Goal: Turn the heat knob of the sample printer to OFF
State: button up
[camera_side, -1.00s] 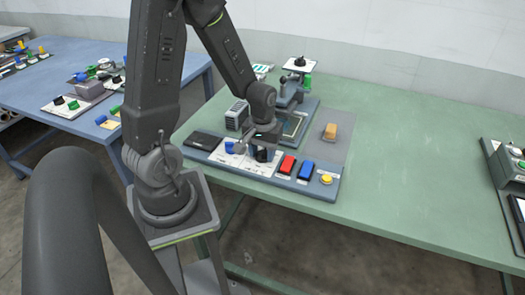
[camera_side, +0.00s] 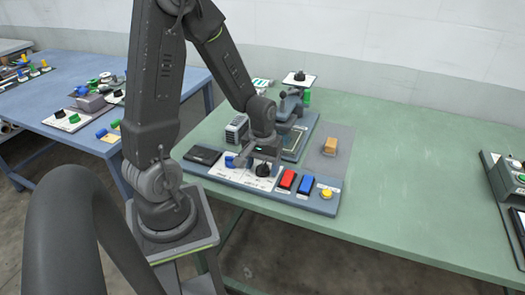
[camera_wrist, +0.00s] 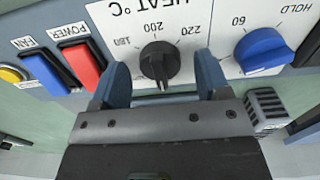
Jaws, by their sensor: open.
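The heat knob (camera_wrist: 158,60) is black, with a raised grip bar, on a white dial plate marked HEAT °C with 180, 200 and 220. In the wrist view the bar runs roughly up and down the picture; I cannot tell which end is the pointer. No OFF mark shows; the lower dial is hidden by my gripper. My gripper (camera_wrist: 161,66) is open, with one blue-grey finger on each side of the knob; contact is not clear. In the side view the knob (camera_side: 263,170) sits on the printer's front panel, just below my gripper (camera_side: 264,157).
A blue HOLD knob (camera_wrist: 263,50) is beside the heat dial. On the other side are the red POWER switch (camera_wrist: 82,63), the blue FAN switch (camera_wrist: 45,71) and a yellow button (camera_side: 326,194).

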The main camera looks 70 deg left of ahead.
aim_at(262, 166)
notch_tip(262, 166, up, 14)
jog(key=shift+f, duration=0.25)
dwell(0.3)
jog(key=s+d+r+m+t, duration=0.2)
jog(key=s+d+r+m, duration=0.1)
jog(key=d, duration=0.4)
jog(key=s+d+r+m+t, duration=0.3)
jog(key=d+r+m, duration=0.1)
jog(key=d+m, duration=0.2)
jog(key=shift+d+r+t, duration=0.3)
jog(key=shift+d+r, duration=0.05)
jog(key=shift+r, duration=0.05)
